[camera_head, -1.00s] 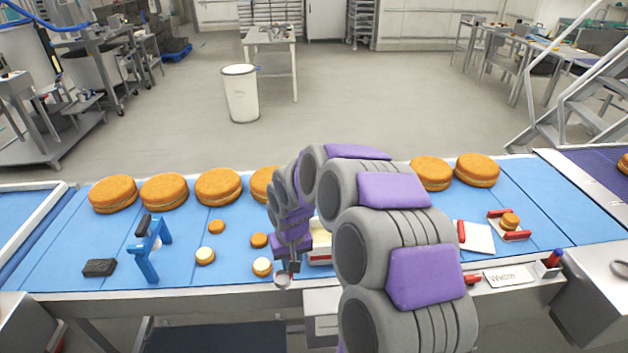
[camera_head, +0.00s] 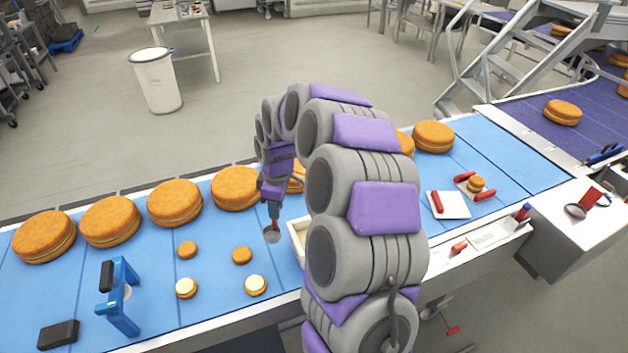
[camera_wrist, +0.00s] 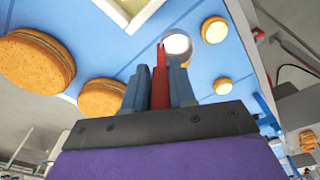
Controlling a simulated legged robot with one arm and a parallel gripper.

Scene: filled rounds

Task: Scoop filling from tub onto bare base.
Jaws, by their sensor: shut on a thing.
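My gripper (camera_head: 273,207) is shut on the red handle of a scoop (camera_head: 272,236) with a small round metal bowl. In the wrist view the red handle (camera_wrist: 160,85) stands between the fingers, with the pale bowl (camera_wrist: 177,44) at its tip. I cannot tell whether the bowl holds filling. The white tub (camera_head: 297,244) is just right of the scoop, mostly hidden by my arm. Two small bases have plain brown tops: one base (camera_head: 187,250) and another base (camera_head: 242,255). In front of them, one round (camera_head: 186,288) and another round (camera_head: 256,285) have pale tops.
Several large cakes (camera_head: 175,202) line the back of the blue belt (camera_head: 215,325). A blue stand (camera_head: 122,297) and a dark block (camera_head: 58,335) are at the left. A white plate (camera_head: 450,204) with a red handle lies at the right.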

